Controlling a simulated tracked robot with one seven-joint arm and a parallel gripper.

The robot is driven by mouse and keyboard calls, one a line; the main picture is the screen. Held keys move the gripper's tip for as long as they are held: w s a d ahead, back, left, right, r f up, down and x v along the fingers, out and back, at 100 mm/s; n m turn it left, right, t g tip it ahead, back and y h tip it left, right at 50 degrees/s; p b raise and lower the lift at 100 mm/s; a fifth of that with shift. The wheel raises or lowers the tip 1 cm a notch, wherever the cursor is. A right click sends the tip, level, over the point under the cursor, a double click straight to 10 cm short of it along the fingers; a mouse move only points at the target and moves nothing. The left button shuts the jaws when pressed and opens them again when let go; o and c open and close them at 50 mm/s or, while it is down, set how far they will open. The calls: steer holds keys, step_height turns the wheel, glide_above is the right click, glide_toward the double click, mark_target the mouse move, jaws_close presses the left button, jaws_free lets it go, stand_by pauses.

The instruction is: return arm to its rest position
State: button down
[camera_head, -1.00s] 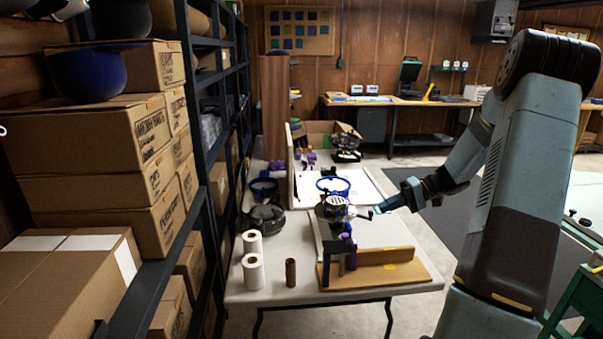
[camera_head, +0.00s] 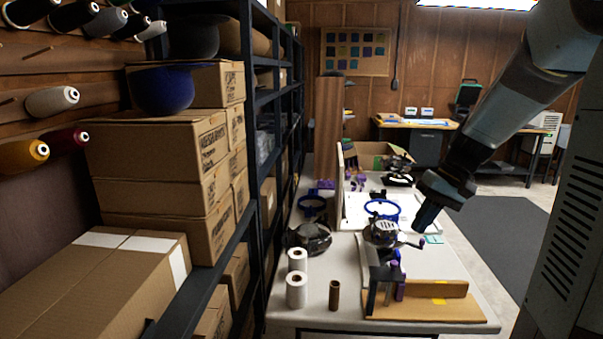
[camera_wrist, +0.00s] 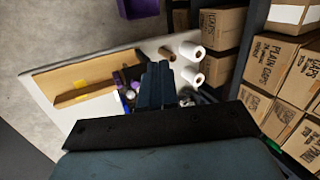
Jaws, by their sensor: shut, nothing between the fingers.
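My arm comes in from the upper right in the head view and slopes down to the left. My gripper (camera_head: 425,218) points downward, above the white table (camera_head: 345,322) and near the winding device with the silver round top (camera_head: 381,231). It is apart from the table in the picture, though its exact height is hard to judge. In the wrist view my gripper (camera_wrist: 157,70) shows with its fingers together and nothing between them. The fingers partly hide the device behind them.
White rolls (camera_head: 297,290) and a brown tube (camera_head: 334,296) stand on the table's front left. A wooden board (camera_head: 430,305) lies at the front right. A shelf with boxes (camera_head: 160,150) stands at the left. Dark matting (camera_head: 505,240) covers open floor at the right.

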steer(key=s+a+r+t+h, duration=0.1)
steer(key=s+r+t+h, duration=0.1)
steer(key=s, duration=0.6)
steer(key=s+a+r+t+h, duration=0.2)
steer(key=s+r+t+h, duration=0.1)
steer(key=s, duration=0.6)
steer(key=shift+a+r+t, duration=0.3)
steer(key=shift+r+t, duration=0.2)
steer(key=shift+r, duration=0.85)
